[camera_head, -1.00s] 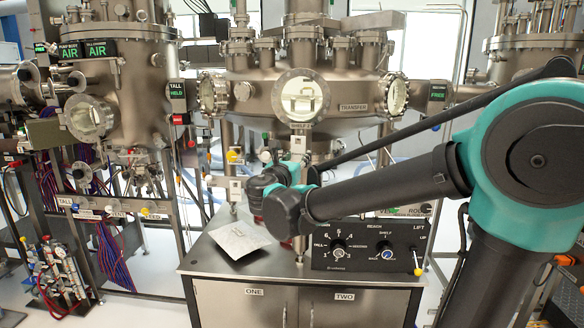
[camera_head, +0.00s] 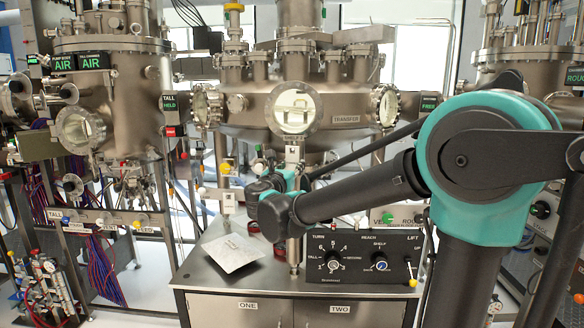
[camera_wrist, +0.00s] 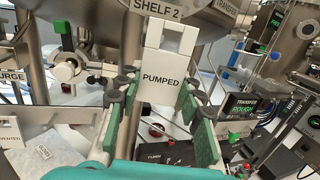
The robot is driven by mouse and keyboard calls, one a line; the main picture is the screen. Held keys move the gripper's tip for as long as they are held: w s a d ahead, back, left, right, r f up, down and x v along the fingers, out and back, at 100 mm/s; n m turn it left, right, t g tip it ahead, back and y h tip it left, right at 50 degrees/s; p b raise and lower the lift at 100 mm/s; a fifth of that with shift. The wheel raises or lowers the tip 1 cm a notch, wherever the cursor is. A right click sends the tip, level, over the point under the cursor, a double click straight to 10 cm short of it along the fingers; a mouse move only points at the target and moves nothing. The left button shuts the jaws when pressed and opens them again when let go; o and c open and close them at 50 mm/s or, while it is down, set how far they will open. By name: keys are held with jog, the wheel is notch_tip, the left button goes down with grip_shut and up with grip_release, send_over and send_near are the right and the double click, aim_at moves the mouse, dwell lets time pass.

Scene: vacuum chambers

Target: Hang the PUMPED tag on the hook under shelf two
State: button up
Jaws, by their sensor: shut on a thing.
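The white PUMPED tag (camera_wrist: 161,84) stands upright between the green-padded fingers of my gripper (camera_wrist: 154,112) in the wrist view, lettering towards the camera. It has a square opening near its top. The SHELF 2 label (camera_wrist: 157,8) is just above the tag there; it also shows below the round window in the head view (camera_head: 293,137). My gripper is shut on the tag. In the head view my gripper (camera_head: 290,178) is partly hidden by my own arm, and the tag is too small to make out surely. I cannot make out the hook or whether the tag touches it.
A metal cabinet top (camera_head: 205,272) stands below, with a pale sheet (camera_head: 230,253) on its left and a black control box (camera_head: 360,260) on its right. The transfer chamber (camera_head: 345,108) is behind my gripper. Pipes and valves crowd both sides.

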jog(key=shift+w+d+f, duration=0.1)
jog(key=shift+w+f, duration=0.05)
jog(key=shift+w, duration=1.95)
jog(key=shift+w+f, duration=0.45)
jog(key=shift+w, duration=0.25)
jog(key=o, duration=1.1)
